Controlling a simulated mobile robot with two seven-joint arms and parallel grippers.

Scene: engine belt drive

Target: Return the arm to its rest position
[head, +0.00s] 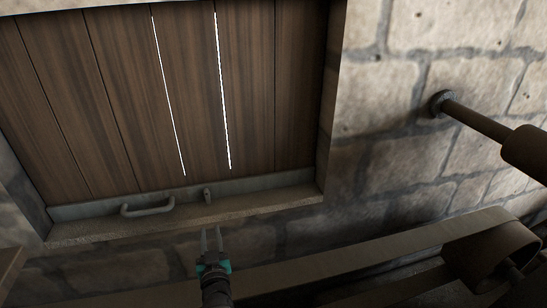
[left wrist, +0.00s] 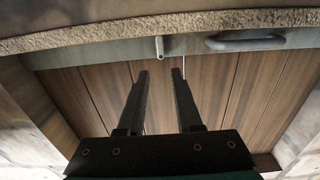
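My left gripper (head: 211,240) is in the lower middle of the head view, below a wooden plank door or shutter (head: 130,90) set in a stone wall. Its two fingers point up toward the sill and are apart with nothing between them. In the left wrist view the fingers (left wrist: 161,82) are spread and empty, with the planks (left wrist: 215,85) behind them. A small metal latch piece (head: 207,194) and a curved handle (head: 148,207) are on the metal strip along the door's bottom edge. My right gripper does not show.
A wide flat belt (head: 370,257) runs along the bottom of the head view to a drum pulley (head: 490,250) at lower right. A shaft (head: 475,121) sticks out of the stone wall (head: 390,95) at right. A stone sill (head: 180,222) lies just beyond my left fingertips.

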